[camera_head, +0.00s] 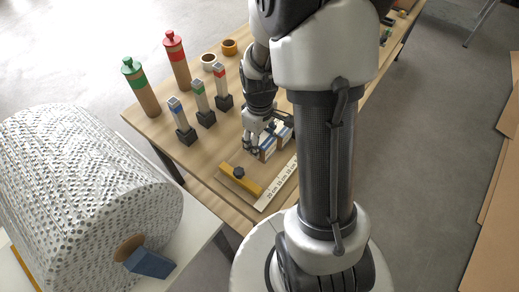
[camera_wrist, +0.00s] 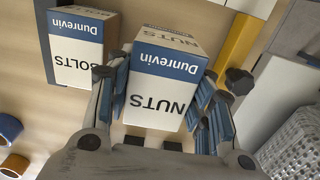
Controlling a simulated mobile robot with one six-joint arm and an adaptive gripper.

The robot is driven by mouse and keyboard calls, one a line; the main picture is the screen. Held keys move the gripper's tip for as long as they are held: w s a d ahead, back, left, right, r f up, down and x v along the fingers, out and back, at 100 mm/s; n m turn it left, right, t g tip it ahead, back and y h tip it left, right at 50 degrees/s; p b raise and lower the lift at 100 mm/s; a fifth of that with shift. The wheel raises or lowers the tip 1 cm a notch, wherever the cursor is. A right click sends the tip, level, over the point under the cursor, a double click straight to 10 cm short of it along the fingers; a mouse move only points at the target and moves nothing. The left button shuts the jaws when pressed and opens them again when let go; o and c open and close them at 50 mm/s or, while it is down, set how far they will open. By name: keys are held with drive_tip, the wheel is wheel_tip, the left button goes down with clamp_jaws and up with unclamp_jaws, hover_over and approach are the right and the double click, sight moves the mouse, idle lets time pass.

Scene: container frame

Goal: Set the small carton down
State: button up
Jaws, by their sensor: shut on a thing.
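A small white and blue carton labelled "Dunrevin NUTS" (camera_wrist: 163,85) is between the fingers of my gripper (camera_wrist: 160,98) in the wrist view. The fingers are shut on its two sides. In the head view my gripper (camera_head: 256,141) is over the table beside the yellow bar, with the held carton (camera_head: 267,148) partly hidden by the fingers. I cannot tell whether its base touches the table. A second carton labelled "Dunrevin BOLTS" (camera_wrist: 78,48) stands to its left in the wrist view, apart from it. In the head view this second carton (camera_head: 286,132) is partly hidden by my arm.
A yellow bar with a dark knob (camera_head: 240,181) and a printed ruler strip (camera_head: 277,186) lie near the wooden table's (camera_head: 196,158) front edge. Several colour-banded posts stand left, including a green-topped one (camera_head: 141,89). Tape rolls (camera_head: 229,47) lie behind. A large patterned roll (camera_head: 85,185) is at lower left.

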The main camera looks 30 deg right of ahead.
drive_tip(key=shift+f+b, duration=0.65)
drive_tip(key=shift+f, duration=1.35)
drive_tip(key=shift+f, duration=0.2)
drive_tip(key=o, duration=1.3)
drive_tip(key=shift+r, duration=0.1)
